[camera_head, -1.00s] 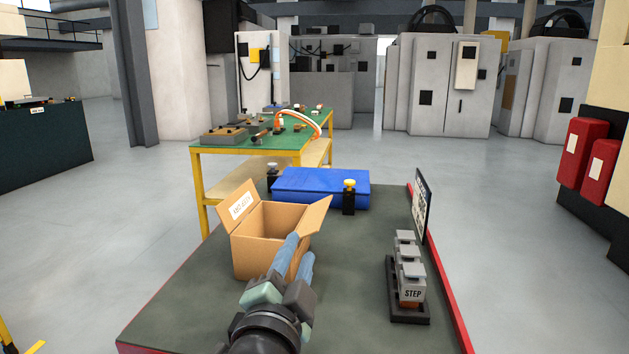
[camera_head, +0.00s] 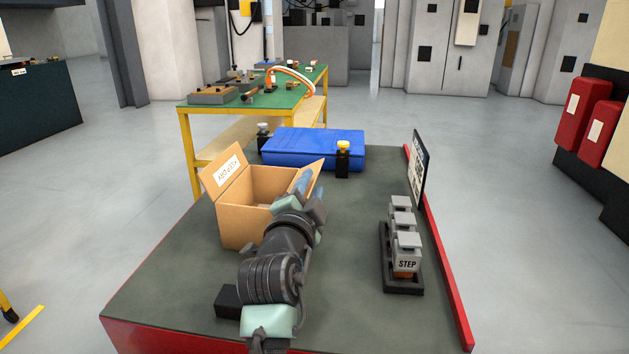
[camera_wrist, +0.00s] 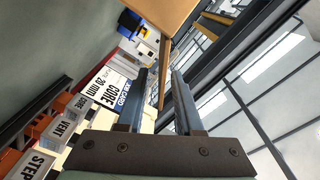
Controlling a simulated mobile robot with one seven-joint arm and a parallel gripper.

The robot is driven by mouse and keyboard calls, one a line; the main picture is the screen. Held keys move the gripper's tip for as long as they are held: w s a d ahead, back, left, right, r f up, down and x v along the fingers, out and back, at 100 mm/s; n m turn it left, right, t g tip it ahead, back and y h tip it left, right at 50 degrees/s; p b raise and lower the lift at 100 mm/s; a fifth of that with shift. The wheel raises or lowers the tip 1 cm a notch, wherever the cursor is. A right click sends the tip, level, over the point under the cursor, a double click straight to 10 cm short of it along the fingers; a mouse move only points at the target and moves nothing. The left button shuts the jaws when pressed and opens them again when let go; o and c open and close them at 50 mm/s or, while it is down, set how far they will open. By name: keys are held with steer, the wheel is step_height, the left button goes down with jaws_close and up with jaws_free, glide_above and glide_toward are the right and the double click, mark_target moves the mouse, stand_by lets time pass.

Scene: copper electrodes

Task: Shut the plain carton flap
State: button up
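The open brown carton (camera_head: 240,222) stands on the dark table. Its labelled flap (camera_head: 226,170) stands up at the left, and its plain flap (camera_head: 316,178) slants up and outward at the right. My gripper (camera_head: 303,180) is at the carton's right side by the plain flap, and my wrist hides part of the carton's front and opening. In the wrist view, my gripper's two blue-grey fingers (camera_wrist: 162,95) are apart. The plain flap's thin edge (camera_wrist: 162,85) shows between them; I cannot tell whether either finger touches it.
A blue case (camera_head: 313,147) lies behind the carton, with a yellow-topped black post (camera_head: 343,160) beside it. The table between carton and rack is clear.

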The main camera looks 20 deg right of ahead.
mark_target(314, 179)
steer(key=shift+x, duration=1.55)
jaws_close()
stand_by(0.4)
